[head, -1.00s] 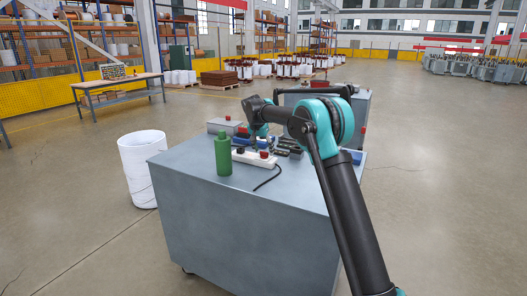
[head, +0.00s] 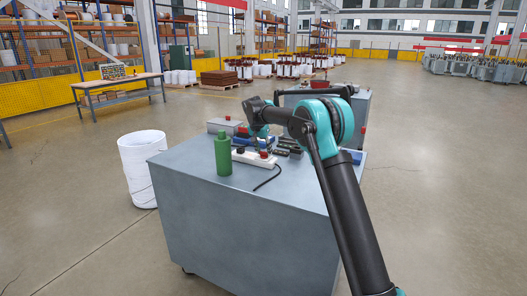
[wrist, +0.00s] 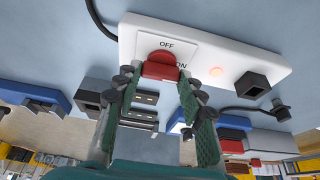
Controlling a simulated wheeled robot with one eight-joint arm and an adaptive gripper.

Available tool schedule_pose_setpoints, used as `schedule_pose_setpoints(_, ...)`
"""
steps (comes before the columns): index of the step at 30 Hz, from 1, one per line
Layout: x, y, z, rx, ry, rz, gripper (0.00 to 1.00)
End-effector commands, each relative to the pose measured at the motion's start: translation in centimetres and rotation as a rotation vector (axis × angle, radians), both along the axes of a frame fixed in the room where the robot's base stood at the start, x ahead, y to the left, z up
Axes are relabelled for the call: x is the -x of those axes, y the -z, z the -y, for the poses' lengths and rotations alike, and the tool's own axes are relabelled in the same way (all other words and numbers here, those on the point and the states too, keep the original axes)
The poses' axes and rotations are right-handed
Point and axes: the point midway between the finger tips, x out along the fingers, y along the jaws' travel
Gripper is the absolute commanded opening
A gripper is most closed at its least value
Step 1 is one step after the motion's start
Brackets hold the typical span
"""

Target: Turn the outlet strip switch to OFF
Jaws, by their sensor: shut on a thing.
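The white outlet strip (head: 247,158) lies on the grey cabinet top. In the wrist view the strip (wrist: 232,58) has a red switch (wrist: 160,66) beside the label OFF, with the label ON partly covered by it.
A green bottle (head: 223,156) stands just left of the strip on the cabinet top (head: 200,165). A grey box (head: 222,126) and several small dark and blue parts lie behind the strip. A black cord (head: 268,180) runs toward the front. A white bin (head: 143,168) stands on the floor at left.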

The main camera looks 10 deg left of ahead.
Motion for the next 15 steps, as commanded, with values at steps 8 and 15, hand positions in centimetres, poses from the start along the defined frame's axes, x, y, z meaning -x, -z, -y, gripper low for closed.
schedule_pose_setpoints(8,0.03,-0.02,0.20,0.000,-0.117,0.000,0.10)
schedule_pose_setpoints(15,0.03,-0.04,0.33,0.000,-0.321,0.001,0.10)
